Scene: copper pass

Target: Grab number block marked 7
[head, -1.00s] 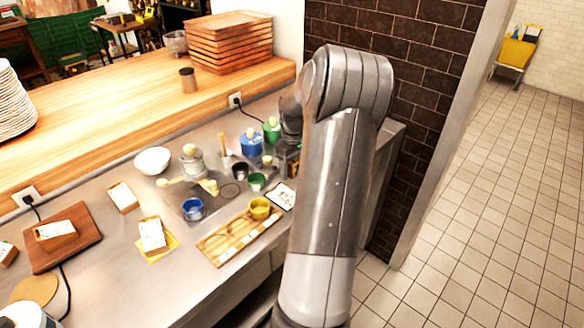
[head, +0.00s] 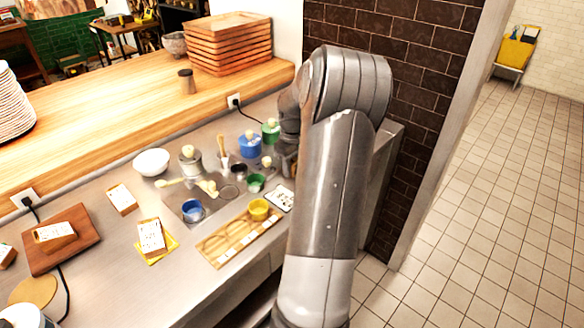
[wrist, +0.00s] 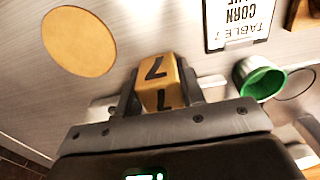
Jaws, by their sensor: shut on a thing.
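The number block (wrist: 155,68) is yellow-tan with a black 7 on two visible faces. It sits between the two dark fingers of my gripper (wrist: 158,90) in the wrist view, with a finger against each side. My gripper is shut on it. The steel counter shows just beyond the block, and how far the block is above it cannot be told. In the head view my gripper is mostly hidden behind my own arm, near the back right of the counter (head: 110,288).
A green cup (wrist: 262,80) and a printed card (wrist: 238,20) are close right of the block. A round tan disc (wrist: 78,40) lies left. Blue (head: 250,147) and green (head: 270,132) containers stand near my arm, before a brick wall (head: 400,40).

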